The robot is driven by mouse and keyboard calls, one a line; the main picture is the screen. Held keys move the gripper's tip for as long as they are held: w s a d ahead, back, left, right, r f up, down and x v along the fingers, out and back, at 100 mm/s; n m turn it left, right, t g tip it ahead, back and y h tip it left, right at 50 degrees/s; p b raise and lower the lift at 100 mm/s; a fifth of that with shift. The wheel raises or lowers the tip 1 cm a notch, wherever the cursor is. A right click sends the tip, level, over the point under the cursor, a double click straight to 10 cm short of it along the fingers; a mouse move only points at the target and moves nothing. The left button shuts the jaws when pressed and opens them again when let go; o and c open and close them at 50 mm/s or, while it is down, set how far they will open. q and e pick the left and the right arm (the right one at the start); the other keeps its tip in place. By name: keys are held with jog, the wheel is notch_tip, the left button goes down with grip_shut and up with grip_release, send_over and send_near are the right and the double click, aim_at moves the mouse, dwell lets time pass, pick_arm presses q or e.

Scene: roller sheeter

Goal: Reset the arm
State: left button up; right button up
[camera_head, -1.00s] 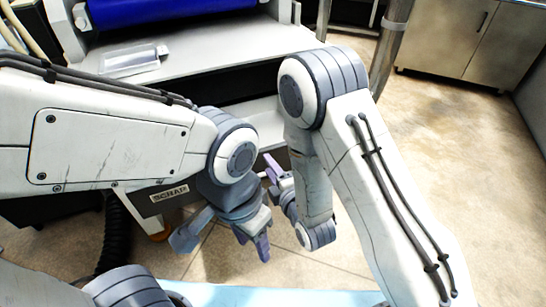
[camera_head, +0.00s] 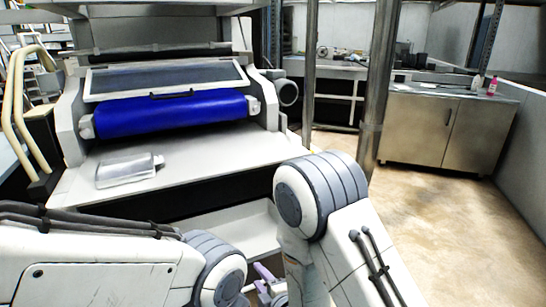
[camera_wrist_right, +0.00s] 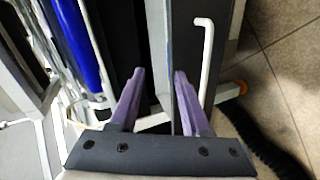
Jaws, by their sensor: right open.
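My right arm reaches in from the lower right, its elbow raised and its forearm bent down. Only a small part of my right gripper (camera_head: 263,283) shows at the bottom of the head view, in front of the roller sheeter's lower shelf. In the right wrist view its two purple fingers (camera_wrist_right: 158,74) stand apart with nothing between them. My left arm lies along the lower left of the head view, and its gripper is below the picture.
The roller sheeter (camera_head: 100,193) with a blue roller (camera_head: 170,117) stands ahead on the left. A steel cabinet (camera_head: 448,128) is at the back right. The floor (camera_head: 455,225) there is clear.

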jog(key=s+d+r+m+g+h+p, duration=0.2)
jog(key=s+r+m+g+p, duration=0.1)
jog(key=s+r, duration=0.4)
jog(key=s+d+r+m+g+h+p, duration=0.1)
jog(key=s+d+r+m+g+p, duration=0.2)
jog(key=s, duration=0.6)
jog(key=s+d+r+m+g+h+p, duration=0.2)
jog(key=s+r+m+g, duration=0.4)
jog(key=r, duration=0.5)
jog(key=s+d+m+p, duration=0.1)
jog(key=s+m, duration=0.1)
jog(key=s, duration=0.1)
jog(key=shift+r+h+p, duration=0.15)
jog(key=shift+h+p, duration=0.15)
jog(key=shift+p, duration=0.05)
